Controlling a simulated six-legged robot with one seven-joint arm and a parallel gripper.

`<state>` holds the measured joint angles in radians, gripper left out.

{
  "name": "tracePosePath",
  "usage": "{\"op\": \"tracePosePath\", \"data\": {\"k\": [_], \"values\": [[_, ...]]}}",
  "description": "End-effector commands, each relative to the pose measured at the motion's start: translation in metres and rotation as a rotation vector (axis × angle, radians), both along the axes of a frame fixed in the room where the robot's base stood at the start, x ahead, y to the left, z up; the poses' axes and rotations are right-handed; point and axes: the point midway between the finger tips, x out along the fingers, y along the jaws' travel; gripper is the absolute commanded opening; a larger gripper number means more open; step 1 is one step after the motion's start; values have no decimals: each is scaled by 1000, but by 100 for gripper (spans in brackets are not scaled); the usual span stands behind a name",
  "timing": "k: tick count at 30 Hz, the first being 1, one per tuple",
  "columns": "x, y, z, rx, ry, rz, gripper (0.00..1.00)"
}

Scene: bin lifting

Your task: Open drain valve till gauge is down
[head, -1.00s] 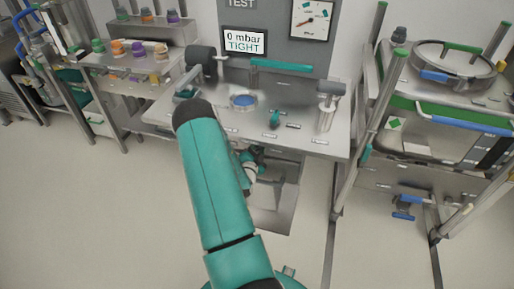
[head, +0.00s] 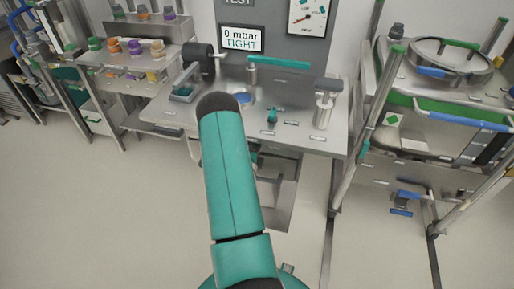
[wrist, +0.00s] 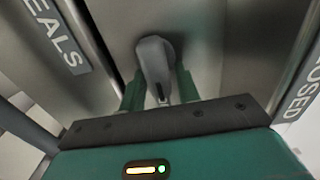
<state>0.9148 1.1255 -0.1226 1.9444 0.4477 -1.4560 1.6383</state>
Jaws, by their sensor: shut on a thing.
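In the wrist view, my gripper (wrist: 160,92) has its two green fingers shut on a grey rounded lever handle (wrist: 154,56) under a metal surface. No label on this handle is readable, so I cannot tell from the picture alone whether it is the drain valve. In the head view my green arm hides the gripper and the handle.
A display (head: 241,39) reads "0 mbar TIGHT". The metal test bench (head: 300,136) carries a green bar (head: 280,62) and small fittings. A cart (head: 420,180) with a round lid stands at right, a shelf of coloured caps (head: 137,47) at left. The floor in front is clear.

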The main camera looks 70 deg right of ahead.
Motion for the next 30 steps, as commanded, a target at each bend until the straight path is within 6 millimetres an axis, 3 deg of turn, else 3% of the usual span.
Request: {"op": "tracePosePath", "data": {"k": [14, 15, 16, 26, 30], "values": [[3, 2, -2, 7, -16, 6, 9], [3, 2, -2, 7, -16, 6, 36], [3, 2, -2, 7, -16, 6, 42], [1, 2, -1, 4, -15, 3, 44], [-1, 14, -1, 5, -14, 2, 44]]}}
